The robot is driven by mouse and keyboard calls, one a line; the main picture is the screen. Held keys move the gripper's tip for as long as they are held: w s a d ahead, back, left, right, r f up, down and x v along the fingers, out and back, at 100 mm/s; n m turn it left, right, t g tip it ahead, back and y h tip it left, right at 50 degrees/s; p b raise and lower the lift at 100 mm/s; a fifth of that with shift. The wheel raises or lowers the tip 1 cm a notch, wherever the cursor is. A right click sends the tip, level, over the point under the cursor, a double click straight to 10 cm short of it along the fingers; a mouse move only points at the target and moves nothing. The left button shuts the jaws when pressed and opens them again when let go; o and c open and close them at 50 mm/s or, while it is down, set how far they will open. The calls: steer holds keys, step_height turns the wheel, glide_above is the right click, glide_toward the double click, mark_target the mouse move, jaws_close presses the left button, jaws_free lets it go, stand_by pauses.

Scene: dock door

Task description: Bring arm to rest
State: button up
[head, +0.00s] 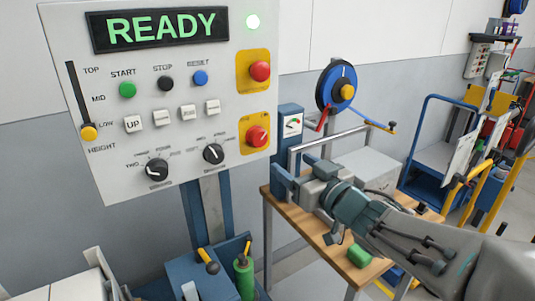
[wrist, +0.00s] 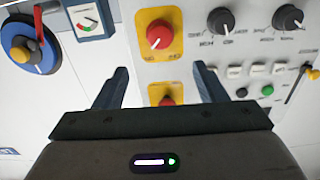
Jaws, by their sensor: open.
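My gripper (head: 284,178) is at the end of my arm, just right of the lower part of the control panel (head: 120,60) in the head view. In the wrist view the two fingers of my gripper (wrist: 160,82) stand wide apart with nothing between them. Beyond them is the panel face, upside down, with a red knob (wrist: 160,34) on a yellow plate and a second red button (wrist: 165,95) partly hidden by the gripper body.
A wooden-topped table (head: 296,217) stands below my arm, with a green object (head: 359,255) on it. A gauge box (head: 291,125) and a blue wheel (head: 337,86) are behind the gripper. A blue cart (head: 432,158) stands at the right. Levers (head: 208,262) rise below the panel.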

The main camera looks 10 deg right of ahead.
steer(key=s+d+f+m+g+h, duration=0.2)
steer(key=d+f+m+g+h, duration=0.2)
steer(key=f+g+h, duration=0.3)
steer(key=s+a+f+g, duration=0.3)
steer(key=s+a, duration=0.1)
steer(key=s, duration=0.2)
steer(key=s+a+f+g+y+p, duration=0.1)
steer(key=s+a+f+g, duration=0.3)
steer(key=s, duration=0.2)
steer(key=shift+f+p, duration=0.25)
steer(key=shift+p, duration=0.05)
steer(key=shift+s, duration=0.1)
